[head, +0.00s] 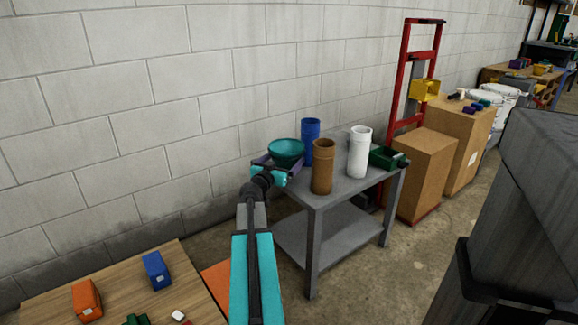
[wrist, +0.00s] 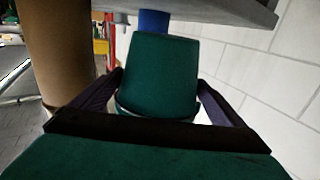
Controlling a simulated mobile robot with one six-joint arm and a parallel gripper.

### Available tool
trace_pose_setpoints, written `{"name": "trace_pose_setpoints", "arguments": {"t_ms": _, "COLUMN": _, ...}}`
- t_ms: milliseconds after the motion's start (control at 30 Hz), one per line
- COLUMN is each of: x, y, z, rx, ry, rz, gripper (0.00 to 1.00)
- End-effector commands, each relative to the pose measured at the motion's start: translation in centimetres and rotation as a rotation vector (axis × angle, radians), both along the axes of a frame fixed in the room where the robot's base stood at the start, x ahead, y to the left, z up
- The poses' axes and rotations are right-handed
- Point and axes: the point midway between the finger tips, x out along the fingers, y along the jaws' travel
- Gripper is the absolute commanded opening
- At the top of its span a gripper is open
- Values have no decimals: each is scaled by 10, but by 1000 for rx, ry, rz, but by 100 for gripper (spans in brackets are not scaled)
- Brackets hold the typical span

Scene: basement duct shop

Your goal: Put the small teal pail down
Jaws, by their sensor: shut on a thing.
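The small teal pail (head: 286,149) is in my gripper (head: 281,166), at the left back end of the grey work table (head: 347,185). It looks upright in the head view, open rim up. In the wrist view the pail (wrist: 165,75) sits between the two dark fingers of my gripper (wrist: 160,80), which are shut on it. The grey table (wrist: 225,10) shows there at the top edge, past the pail's narrow end. I cannot tell whether the pail's base touches the table, and the base is hidden in the head view.
A blue cylinder (head: 310,128) stands close behind the pail. A brown cylinder (head: 322,166), a white cylinder (head: 360,152) and a green bin (head: 388,158) also stand on the table. The block wall (head: 180,110) is behind. A wooden table (head: 50,297) with blocks is at lower left.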

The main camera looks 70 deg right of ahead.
Motion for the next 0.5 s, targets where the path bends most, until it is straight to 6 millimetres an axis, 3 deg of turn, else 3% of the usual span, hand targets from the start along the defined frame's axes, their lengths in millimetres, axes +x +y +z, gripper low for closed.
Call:
{"name": "trace_pose_setpoints", "arguments": {"t_ms": 200, "x": -3, "y": -28, "z": -3, "rx": -1, "ry": 0, "rz": 0, "gripper": 68}}
{"name": "trace_pose_setpoints", "arguments": {"t_ms": 500, "x": -5, "y": -34, "z": -3, "rx": 0, "ry": 0, "rz": 1, "gripper": 68}}
